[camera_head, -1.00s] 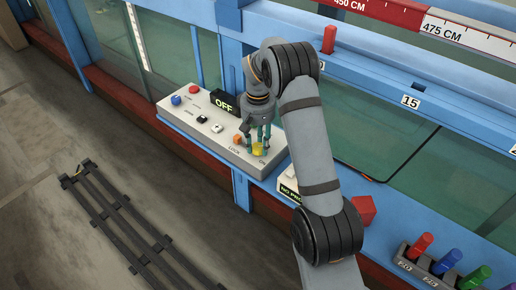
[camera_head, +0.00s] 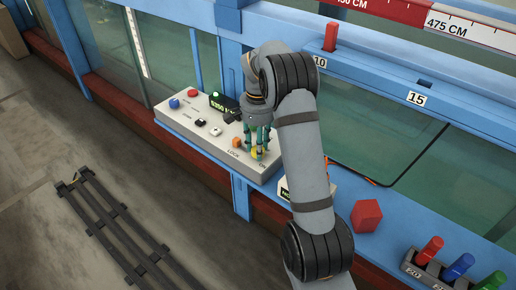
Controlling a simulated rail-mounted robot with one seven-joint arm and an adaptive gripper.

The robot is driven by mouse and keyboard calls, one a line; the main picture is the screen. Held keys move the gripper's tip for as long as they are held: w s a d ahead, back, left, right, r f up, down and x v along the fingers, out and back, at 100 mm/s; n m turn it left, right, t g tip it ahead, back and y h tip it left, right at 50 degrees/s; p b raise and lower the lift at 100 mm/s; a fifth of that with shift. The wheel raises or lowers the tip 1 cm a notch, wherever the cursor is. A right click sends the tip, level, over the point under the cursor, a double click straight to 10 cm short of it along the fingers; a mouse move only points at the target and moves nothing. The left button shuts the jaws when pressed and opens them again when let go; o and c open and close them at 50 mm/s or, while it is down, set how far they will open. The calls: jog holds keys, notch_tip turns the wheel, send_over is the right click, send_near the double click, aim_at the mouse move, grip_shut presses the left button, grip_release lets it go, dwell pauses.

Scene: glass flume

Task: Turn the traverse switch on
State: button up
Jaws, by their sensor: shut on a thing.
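The grey control panel (camera_head: 190,130) sits on the blue flume ledge at the middle left. A yellow switch knob (camera_head: 257,153) stands at its right end, near the printed words "LOCK" and "ON". My gripper (camera_head: 257,150) points down over the knob with its green fingers shut around it. The fingers and wrist hide part of the knob, so its exact angle is hard to tell. The small black display (camera_head: 224,104) at the panel's back is lit with green characters, partly covered by my gripper.
The panel also carries a blue button (camera_head: 174,104), a red button (camera_head: 193,93), small black and white switches and an orange button (camera_head: 236,143). A rack (camera_head: 427,270) holds coloured pegs at the lower right.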

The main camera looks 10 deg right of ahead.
dwell(0.5)
jog(key=o, duration=1.2)
jog(key=shift+c, duration=0.2)
notch_tip(320, 180, up, 12)
notch_tip(320, 180, down, 12)
jog(key=shift+r, duration=0.1)
dwell(0.5)
